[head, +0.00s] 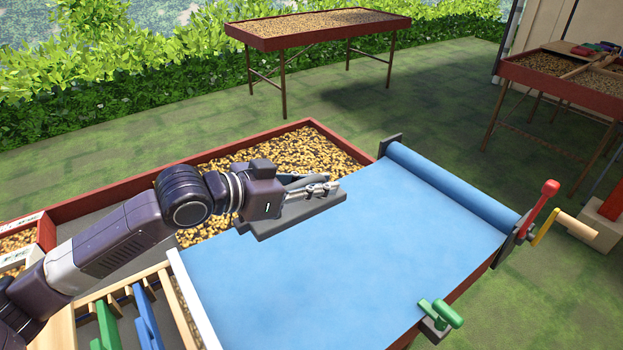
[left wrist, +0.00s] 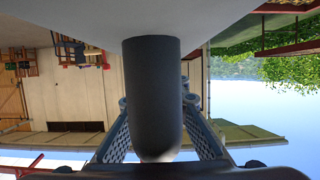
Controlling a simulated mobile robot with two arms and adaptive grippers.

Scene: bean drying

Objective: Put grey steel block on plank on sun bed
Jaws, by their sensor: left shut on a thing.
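My left gripper (head: 328,189) is shut on a grey piece over the near bed, where the beans meet the blue sheet. A flat grey slab, which looks like the grey steel block (head: 290,221), lies under its fingers. In the left wrist view a dark grey rounded bar (left wrist: 152,95) stands between the fingers, with a pale grey surface (left wrist: 60,10) at the top edge. I cannot tell whether the slab touches the sheet. A pale wooden plank (head: 566,48) lies on the sun bed (head: 560,87) at the far right. My right gripper is not in view.
The blue sheet (head: 340,270) covers much of the near bed, with a roller (head: 455,190), red lever (head: 545,195) and green clamp (head: 440,313). Coloured pieces (head: 604,47) sit near the plank. Another bean bed (head: 320,27) stands behind; paving between is clear.

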